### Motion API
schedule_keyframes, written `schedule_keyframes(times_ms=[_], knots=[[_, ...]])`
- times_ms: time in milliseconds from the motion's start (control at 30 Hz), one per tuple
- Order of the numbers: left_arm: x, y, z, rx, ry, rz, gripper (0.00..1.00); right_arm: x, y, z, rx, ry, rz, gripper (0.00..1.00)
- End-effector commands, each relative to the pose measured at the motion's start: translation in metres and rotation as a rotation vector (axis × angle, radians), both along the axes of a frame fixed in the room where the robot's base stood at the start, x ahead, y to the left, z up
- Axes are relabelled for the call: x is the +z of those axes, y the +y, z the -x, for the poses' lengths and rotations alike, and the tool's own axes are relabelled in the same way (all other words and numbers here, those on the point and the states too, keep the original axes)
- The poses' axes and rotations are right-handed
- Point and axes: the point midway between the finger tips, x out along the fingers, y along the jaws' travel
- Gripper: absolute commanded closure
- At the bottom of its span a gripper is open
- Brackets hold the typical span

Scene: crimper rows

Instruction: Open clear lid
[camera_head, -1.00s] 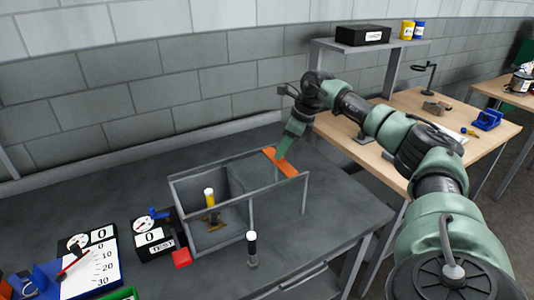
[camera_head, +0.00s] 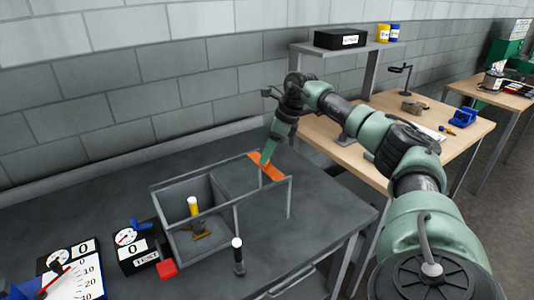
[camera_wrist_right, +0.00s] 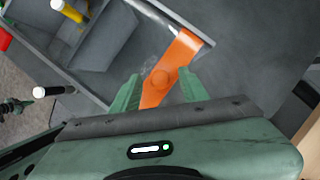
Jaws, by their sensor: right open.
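A grey open-topped box (camera_head: 179,244) stands on the dark workbench, with two rails running right from it. The lid's clear pane is hard to make out. My right gripper (camera_head: 264,160) is over the strip. My left gripper is out of view.
A black test meter (camera_head: 137,252) and a red block (camera_head: 167,268) are at the left. The bench right of the rails is clear.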

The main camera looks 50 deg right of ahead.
Motion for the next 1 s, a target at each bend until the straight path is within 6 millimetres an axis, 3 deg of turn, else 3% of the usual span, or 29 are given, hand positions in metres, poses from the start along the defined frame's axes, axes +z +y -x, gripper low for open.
schedule_keyframes(times_ms=[300,433,1000], knots=[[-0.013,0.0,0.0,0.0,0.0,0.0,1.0,0.048,-0.011,0.016,-0.001,-0.005,0.0,0.56],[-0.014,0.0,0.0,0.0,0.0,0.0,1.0,0.061,-0.014,0.021,-0.001,-0.004,0.0,0.56],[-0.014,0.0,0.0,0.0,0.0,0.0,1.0,0.065,-0.015,0.023,-0.001,-0.001,0.0,0.56]])
